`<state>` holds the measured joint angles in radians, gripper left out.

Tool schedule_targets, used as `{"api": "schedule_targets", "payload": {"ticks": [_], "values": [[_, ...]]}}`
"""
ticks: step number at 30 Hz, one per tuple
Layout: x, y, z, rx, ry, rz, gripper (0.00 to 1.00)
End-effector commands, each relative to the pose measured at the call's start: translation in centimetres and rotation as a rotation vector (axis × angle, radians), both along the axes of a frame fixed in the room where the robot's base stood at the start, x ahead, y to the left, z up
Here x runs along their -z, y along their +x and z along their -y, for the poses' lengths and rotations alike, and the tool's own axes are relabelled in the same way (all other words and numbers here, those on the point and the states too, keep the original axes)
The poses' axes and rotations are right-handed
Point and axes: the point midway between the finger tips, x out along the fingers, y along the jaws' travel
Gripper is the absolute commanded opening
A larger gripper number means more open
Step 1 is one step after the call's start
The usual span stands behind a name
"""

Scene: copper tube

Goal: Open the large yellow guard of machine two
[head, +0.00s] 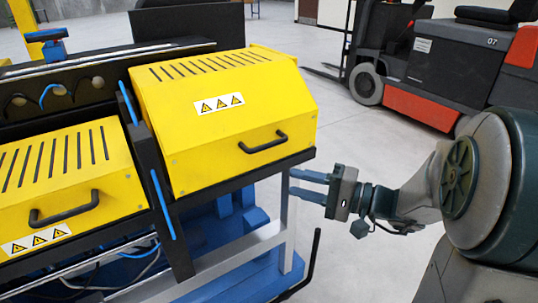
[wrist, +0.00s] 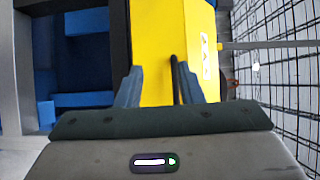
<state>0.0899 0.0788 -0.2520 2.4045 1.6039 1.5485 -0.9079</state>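The large yellow guard (head: 222,120) is at upper centre in the head view, lying closed on its machine. It has dark slots, a warning label and a black bar handle (head: 263,142) on its front face. In the wrist view, the yellow guard (wrist: 157,30) fills the upper centre, and the dark handle (wrist: 174,68) appears near the right finger. My gripper (head: 297,184) is at the right of the machine in the head view, lower than the handle and apart from it. Its fingers, also in the wrist view (wrist: 157,85), are spread with nothing held between them.
A second yellow guard (head: 75,175) with its own handle sits at left, beyond a black divider with blue strips. A pale frame post (head: 288,225) and a black bar (head: 314,265) stand near my gripper. A red and grey forklift (head: 440,75) is behind on open floor.

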Motion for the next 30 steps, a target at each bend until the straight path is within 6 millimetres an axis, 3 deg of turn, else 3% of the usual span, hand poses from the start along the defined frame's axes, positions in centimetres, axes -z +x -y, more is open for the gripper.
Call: {"api": "schedule_targets", "payload": {"ticks": [1, 6, 11, 30], "values": [[0.8, 1.2, 0.9, 0.049, 0.039, 0.031, 0.34], [0.6, 3.7, 3.2, 0.17, 0.118, 0.125, 0.34], [0.2, 4.6, 3.3, 0.202, 0.135, 0.153, 0.34], [-1.9, 10.8, -6.3, 0.2, 0.133, 0.15, 0.34]]}}
